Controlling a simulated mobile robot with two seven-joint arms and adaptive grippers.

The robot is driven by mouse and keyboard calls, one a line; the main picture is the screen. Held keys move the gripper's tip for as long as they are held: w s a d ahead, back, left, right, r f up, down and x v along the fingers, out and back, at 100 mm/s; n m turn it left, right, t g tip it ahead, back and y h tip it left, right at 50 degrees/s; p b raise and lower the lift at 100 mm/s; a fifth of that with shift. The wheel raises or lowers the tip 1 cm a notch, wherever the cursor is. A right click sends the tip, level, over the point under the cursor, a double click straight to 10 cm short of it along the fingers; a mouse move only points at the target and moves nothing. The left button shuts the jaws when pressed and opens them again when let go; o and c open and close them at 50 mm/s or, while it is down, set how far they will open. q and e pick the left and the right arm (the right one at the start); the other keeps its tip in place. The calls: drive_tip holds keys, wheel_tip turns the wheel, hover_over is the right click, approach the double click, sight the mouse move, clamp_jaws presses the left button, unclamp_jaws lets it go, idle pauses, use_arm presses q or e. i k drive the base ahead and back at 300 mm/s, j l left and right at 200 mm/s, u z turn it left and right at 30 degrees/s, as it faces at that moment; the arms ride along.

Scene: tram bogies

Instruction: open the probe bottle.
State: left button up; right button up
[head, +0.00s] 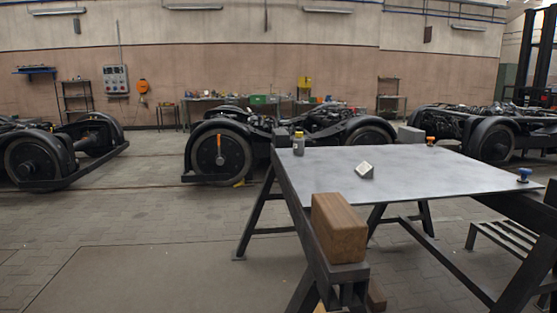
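A small dark grey bottle with a yellow top (298,143), likely the probe bottle, stands upright at the far left corner of a grey metal table top (420,185). The yellow top sits on the bottle. It is too small to read any label. Neither of my grippers shows in the head view.
On the table top are a small pale block-like item (365,170), a blue knob-like item (523,175) and an orange one (430,141). A wooden block (339,228) sits on the trestle frame at the near left corner. Bogies (220,150) stand behind; the floor at left is clear.

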sight(298, 143)
drive_tip(key=i+j+u, duration=0.4)
drive_tip(key=j, duration=0.2)
drive_tip(key=i+j+u, duration=1.2)
drive_tip(key=i, duration=0.15)
drive_tip(key=i+l+z, duration=0.1)
drive_tip(key=i+z, duration=0.65)
drive_tip(key=z, duration=0.15)
drive_tip(key=i+j+z, duration=0.2)
drive_tip(key=i+z, duration=0.2)
drive_tip(key=i+l+z, duration=0.15)
drive_tip(key=z, duration=0.25)
drive_tip(key=i+l+z, duration=0.1)
drive_tip(key=i+z, duration=0.15)
drive_tip(key=z, duration=0.15)
drive_tip(key=i+z, duration=0.2)
drive_tip(key=z, duration=0.15)
drive_tip(key=i+z, duration=0.25)
drive_tip(key=z, duration=0.15)
